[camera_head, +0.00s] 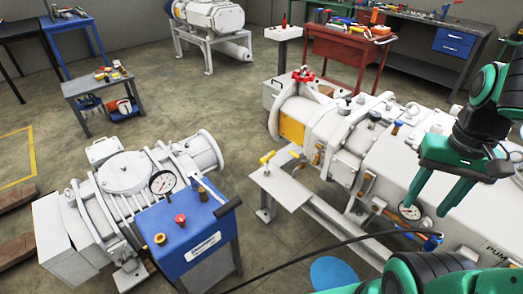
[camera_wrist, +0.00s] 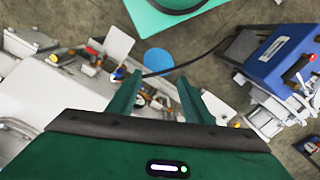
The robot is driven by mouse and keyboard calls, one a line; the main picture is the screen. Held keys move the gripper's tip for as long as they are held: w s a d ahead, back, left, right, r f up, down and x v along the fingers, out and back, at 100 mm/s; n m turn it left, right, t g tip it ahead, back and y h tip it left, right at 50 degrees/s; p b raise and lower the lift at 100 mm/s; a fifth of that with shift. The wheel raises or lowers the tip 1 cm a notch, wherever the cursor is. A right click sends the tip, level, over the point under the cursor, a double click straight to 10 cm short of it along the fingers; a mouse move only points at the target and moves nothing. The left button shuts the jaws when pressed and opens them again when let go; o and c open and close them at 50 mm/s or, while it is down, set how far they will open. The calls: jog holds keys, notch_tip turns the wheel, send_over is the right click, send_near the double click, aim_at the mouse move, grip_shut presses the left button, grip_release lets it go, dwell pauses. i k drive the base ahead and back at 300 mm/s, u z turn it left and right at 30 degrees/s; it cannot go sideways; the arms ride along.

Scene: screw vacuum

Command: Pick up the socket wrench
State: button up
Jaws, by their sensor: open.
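I cannot make out a socket wrench for certain in either view. Small tools lie on a red workbench (camera_head: 345,48) at the back and on a grey cart (camera_head: 105,88) at the back left, too small to tell apart. My gripper (camera_head: 436,200) is at the right of the head view, pointing down above the large white pump (camera_head: 385,165). Its green fingers are apart with nothing between them. In the wrist view my gripper (camera_wrist: 157,98) is empty, with pump fittings below and behind it.
A blue unit (camera_head: 185,240) with a gauge stands beside a smaller white pump (camera_head: 125,180) at the front left. A dark hose (camera_head: 330,243) crosses the floor near a blue disc (camera_head: 333,272). A long bench (camera_head: 440,30) stands at the back right. The middle floor is clear.

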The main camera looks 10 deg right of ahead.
aim_at(267, 173)
jog(key=k, duration=0.45)
jog(key=u, duration=0.4)
jog(key=i, duration=1.3)
jog(key=z, duration=0.05)
